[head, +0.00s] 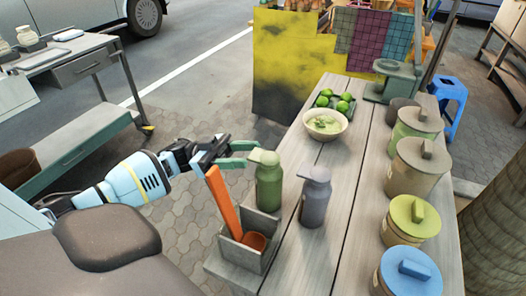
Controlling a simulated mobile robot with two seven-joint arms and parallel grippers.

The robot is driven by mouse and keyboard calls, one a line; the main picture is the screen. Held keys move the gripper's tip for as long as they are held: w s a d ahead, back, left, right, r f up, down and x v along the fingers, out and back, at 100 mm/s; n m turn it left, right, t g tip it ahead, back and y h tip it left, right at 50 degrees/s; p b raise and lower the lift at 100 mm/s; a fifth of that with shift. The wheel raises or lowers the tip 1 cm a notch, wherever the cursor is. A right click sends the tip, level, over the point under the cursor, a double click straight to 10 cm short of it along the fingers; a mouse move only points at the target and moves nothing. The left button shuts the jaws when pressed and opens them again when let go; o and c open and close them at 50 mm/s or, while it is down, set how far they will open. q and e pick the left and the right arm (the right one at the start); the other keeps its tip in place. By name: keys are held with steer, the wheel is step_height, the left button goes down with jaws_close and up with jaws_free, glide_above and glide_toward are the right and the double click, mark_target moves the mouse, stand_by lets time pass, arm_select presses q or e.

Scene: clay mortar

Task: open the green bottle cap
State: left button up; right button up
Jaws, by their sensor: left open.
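The green bottle (269,190) stands upright on the wooden table near its left edge. Its pale green cap (265,157) sits on top of it. My left gripper (249,154) comes in from the left with its two green fingers apart, one farther back and one nearer. The fingertips are at the left side of the cap, at about its height in the picture. I cannot tell whether they touch it. Nothing shows between the fingers. My right gripper is not in view.
A grey-purple bottle (314,202) stands right of the green one. A grey square holder (240,254) with an orange stick (223,203) and orange cup (255,241) is close in front. A bowl (325,125) is behind. Several lidded jars, one blue-lidded (410,271), line the right side.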

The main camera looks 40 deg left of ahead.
mark_target(251, 154)
arm_select(q)
steer(key=x, duration=0.4)
steer(key=shift+p, duration=0.35)
steer(key=shift+w+d+r, duration=0.2)
steer(key=shift+d+r, duration=0.05)
steer(key=shift+d, duration=0.35)
steer(key=shift+c, duration=0.4)
